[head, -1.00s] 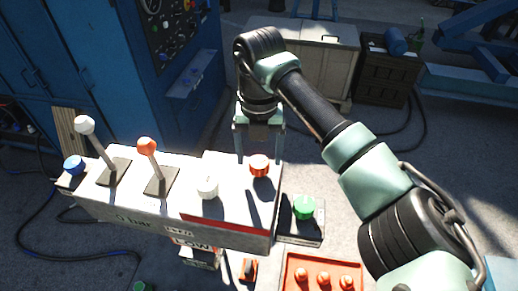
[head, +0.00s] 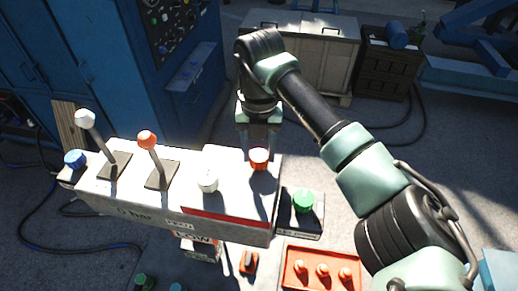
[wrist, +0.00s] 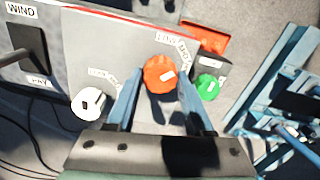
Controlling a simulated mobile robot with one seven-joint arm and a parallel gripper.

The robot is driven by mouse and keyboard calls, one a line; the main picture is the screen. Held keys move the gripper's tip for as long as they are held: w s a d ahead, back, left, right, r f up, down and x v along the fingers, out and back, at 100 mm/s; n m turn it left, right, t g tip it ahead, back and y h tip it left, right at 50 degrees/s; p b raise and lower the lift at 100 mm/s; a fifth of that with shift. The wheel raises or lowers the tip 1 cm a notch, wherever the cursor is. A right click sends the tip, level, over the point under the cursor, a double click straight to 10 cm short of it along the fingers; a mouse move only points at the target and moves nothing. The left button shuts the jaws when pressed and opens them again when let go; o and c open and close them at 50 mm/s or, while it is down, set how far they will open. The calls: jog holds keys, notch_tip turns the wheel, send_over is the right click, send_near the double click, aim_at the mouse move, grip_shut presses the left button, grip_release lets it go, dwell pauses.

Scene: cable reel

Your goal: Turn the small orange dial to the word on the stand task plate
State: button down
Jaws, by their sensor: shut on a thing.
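The small orange dial (head: 259,158) stands on the right end of the grey control box (head: 130,190). In the wrist view the orange dial (wrist: 159,73) has a short white mark toward its right side, and small lettered labels (wrist: 174,43) lie beyond it, too small to read surely. My gripper (wrist: 161,90) has one finger on each side of the dial and is shut on it. In the head view my gripper (head: 259,147) comes down from behind the dial. A plate (head: 195,238) below the box front seems to read LOW, partly hidden by the box edge.
A white knob (head: 208,181) stands left of the dial, with an orange-topped lever (head: 148,140) and a white-topped lever (head: 86,119) farther left. A green knob (head: 303,201) is close on the right. A red tray (head: 322,268) with orange knobs lies in front.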

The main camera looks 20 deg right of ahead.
aim_at(259, 155)
jog(key=n+b, duration=0.3)
jog(key=n, duration=0.1)
jog(key=shift+d+f, duration=0.1)
jog(key=shift+n+b, duration=1.35)
jog(key=shift+n, duration=1.05)
jog(key=shift+r, duration=0.2)
jog(key=shift+c, duration=1.4)
grip_release()
notch_tip(259, 155, up, 13)
jog(key=b, duration=0.4)
